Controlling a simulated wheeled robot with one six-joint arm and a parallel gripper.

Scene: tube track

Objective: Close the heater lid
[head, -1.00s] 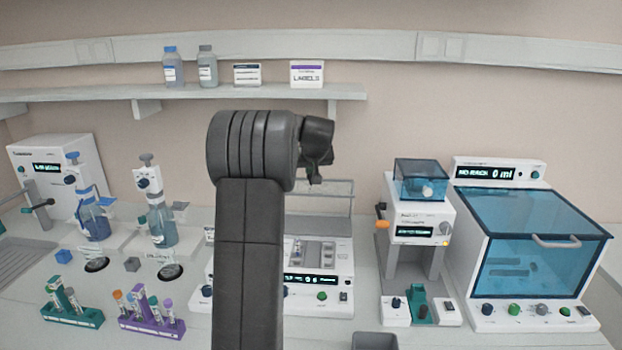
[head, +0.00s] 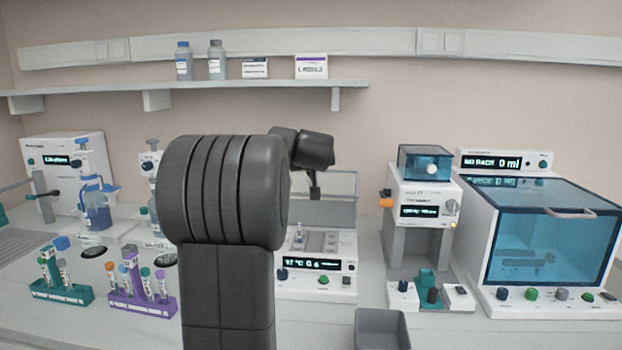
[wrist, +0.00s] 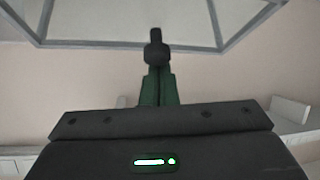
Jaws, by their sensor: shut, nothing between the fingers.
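The heater (head: 316,287) is the white unit with a lit display and a block of wells, in the middle of the bench in the head view. Its lid (head: 341,186), a clear panel with a grey frame, stands raised at the back of the heater. My gripper (head: 315,190) points down in front of the lid, above the wells. Its green fingers show in the wrist view (wrist: 157,65), shut and empty. A pale panel with grey frame bars crosses the top of the wrist view; I cannot tell whether it is the lid. My arm hides the heater's left side.
A grey bin (head: 382,329) stands at the front. A white device with a blue cover (head: 424,163) and a blue-windowed cabinet (head: 550,240) stand right of the heater. Tube racks (head: 143,298) and dispensers stand left. A wall shelf (head: 220,90) runs behind.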

